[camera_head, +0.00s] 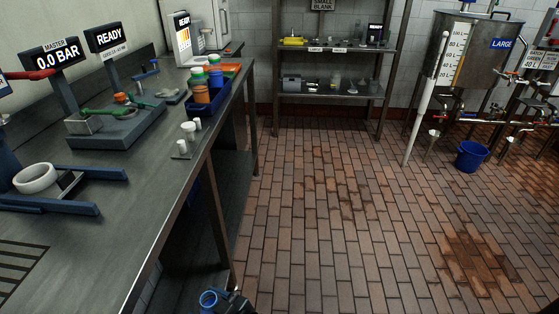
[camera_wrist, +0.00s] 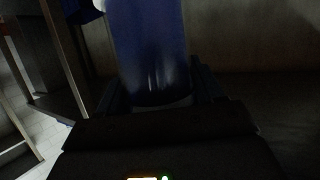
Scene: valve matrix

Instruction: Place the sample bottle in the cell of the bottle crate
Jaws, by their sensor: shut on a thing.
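My gripper (camera_head: 228,304) is at the bottom edge of the head view, low beside the front of the steel bench. It is shut on a blue cylindrical thing, likely the sample bottle (camera_head: 208,298), whose round end shows there. In the wrist view the blue bottle (camera_wrist: 148,50) rises between the dark fingers (camera_wrist: 155,103); its far end is cut off by the frame. What seems to be the bottle crate (camera_head: 206,113) is a blue box on the bench, well apart from my gripper.
The steel bench (camera_head: 150,190) runs along the left, with a lower shelf beneath. Small white-topped pieces (camera_head: 189,131) stand in front of the crate. A blue bucket (camera_head: 471,155) is on the floor at right. The tiled floor in the middle is clear.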

